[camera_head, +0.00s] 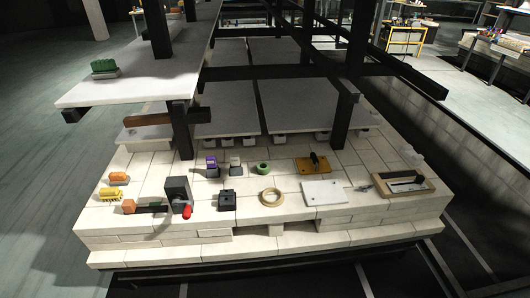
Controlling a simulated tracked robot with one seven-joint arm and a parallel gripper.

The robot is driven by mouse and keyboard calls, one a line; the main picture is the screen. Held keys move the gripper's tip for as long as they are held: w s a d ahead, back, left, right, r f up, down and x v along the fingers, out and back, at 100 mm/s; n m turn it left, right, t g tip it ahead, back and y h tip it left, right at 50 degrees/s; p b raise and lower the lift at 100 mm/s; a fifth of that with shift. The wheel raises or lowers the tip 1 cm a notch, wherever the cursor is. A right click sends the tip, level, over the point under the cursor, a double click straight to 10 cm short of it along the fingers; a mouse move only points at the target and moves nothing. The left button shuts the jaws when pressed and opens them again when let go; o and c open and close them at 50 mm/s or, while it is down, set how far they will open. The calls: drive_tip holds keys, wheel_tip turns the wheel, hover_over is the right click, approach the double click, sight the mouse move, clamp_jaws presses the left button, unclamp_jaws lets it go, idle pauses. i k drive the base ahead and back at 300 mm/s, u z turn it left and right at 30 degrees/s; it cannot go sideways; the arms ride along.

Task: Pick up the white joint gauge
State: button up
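A flat white plate (324,192) with small dark marks lies on the pale brick deck (240,215), right of the middle near the front. It could be the white joint gauge, but it is too small to be sure. A small white-topped block (235,160) stands farther back, beside a purple-topped block (211,164). A whitish piece (413,156) lies at the right edge of the deck. My gripper is not in view.
Near the plate are a tan ring (271,197), a wooden-framed tray (402,187), an orange-brown board (316,164) and a green ring (262,168). A dark grey block (178,193) stands to the left. Black posts (345,115) and pale shelves (140,78) rise behind.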

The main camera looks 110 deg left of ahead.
sight(234, 158)
drive_tip(key=z, duration=0.6)
drive_tip(key=i, duration=0.1)
drive_tip(key=u, duration=3)
drive_tip(key=i, duration=0.15)
drive_tip(key=u, duration=1.6)
drive_tip(key=i, duration=1.35)
drive_tip(key=z, duration=0.3)
